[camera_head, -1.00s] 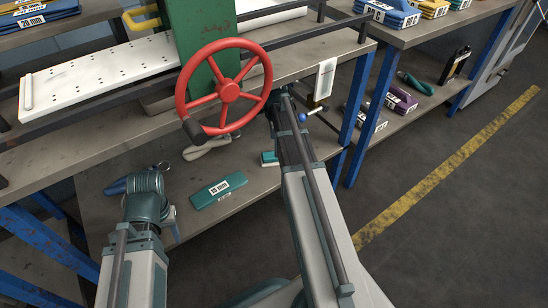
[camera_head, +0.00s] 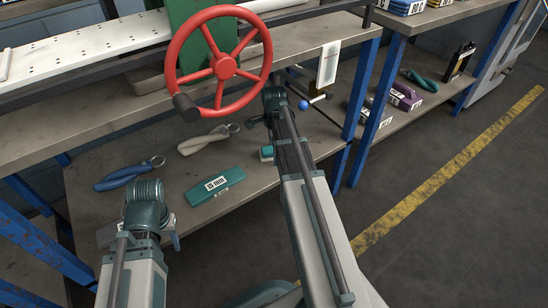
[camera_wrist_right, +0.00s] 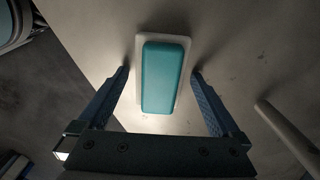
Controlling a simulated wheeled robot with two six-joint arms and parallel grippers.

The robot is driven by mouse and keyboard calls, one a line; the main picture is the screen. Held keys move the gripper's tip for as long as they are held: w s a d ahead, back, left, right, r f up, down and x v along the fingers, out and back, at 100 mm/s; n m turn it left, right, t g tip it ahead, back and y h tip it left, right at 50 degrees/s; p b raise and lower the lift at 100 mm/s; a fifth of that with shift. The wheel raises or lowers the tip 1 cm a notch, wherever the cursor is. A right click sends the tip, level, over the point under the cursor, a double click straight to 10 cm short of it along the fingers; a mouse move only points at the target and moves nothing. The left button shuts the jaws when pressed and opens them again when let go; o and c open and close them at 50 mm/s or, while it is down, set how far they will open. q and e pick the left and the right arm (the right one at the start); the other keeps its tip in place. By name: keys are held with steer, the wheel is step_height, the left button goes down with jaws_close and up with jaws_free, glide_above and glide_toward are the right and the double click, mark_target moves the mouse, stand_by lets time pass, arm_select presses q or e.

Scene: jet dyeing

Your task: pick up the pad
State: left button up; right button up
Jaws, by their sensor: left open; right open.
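The pad (camera_wrist_right: 162,78) is a teal block with a pale base, lying on the lower shelf in the right wrist view. In the head view the pad (camera_head: 267,153) is small and partly hidden beside my right arm. My right gripper (camera_wrist_right: 160,72) is open, one finger on each side of the pad, with gaps to both fingers; nothing is held. I cannot tell its height above the shelf. My left gripper (camera_head: 174,240) is mostly hidden behind its wrist, at the shelf's front edge, left of the pad.
On the lower shelf lie a teal 10 mm plate (camera_head: 215,184), grey-handled pliers (camera_head: 203,141) and a blue-handled tool (camera_head: 125,175). A red handwheel (camera_head: 226,68) overhangs them. A blue table leg (camera_head: 362,90) stands right of my right arm. The floor at right is clear.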

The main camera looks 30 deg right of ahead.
steer(key=shift+r, duration=0.1)
steer(key=shift+c, duration=0.2)
steer(key=c, duration=1.4)
steer(key=shift+r, duration=0.15)
step_height(320, 180, up, 2)
steer(key=shift+p, duration=1.2)
step_height(320, 180, up, 2)
steer(key=shift+p, duration=1)
steer(key=s+a, duration=0.2)
steer(key=s, duration=0.2)
steer(key=s+a, duration=0.2)
steer(key=s, duration=0.3)
steer(key=s+a, duration=0.3)
steer(key=s, duration=0.2)
steer(key=shift+s+r+p, duration=0.15)
steer(key=shift+r+p, duration=0.2)
